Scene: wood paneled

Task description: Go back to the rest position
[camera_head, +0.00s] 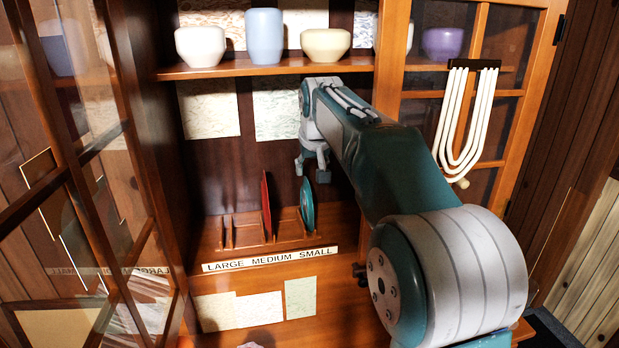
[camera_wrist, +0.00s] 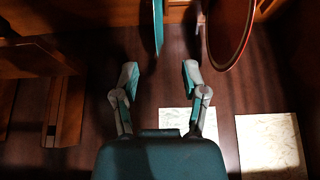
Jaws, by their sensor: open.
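My gripper (camera_head: 312,172) is open and empty inside the cabinet, close to the top edge of a teal plate (camera_head: 307,206). In the wrist view its two fingers (camera_wrist: 160,76) are spread wide, and the teal plate (camera_wrist: 158,24) is edge-on beyond the tips, in line with the gap between them. The plate stands upright in the right part of a wooden rack (camera_head: 238,236). A red plate (camera_head: 267,207) stands upright in the rack to its left, and also shows in the wrist view (camera_wrist: 230,28).
A shelf (camera_head: 265,68) above holds several bowls and cups. Glass doors stand open on both sides. White looped tubes (camera_head: 462,125) hang on the right door, near my arm.

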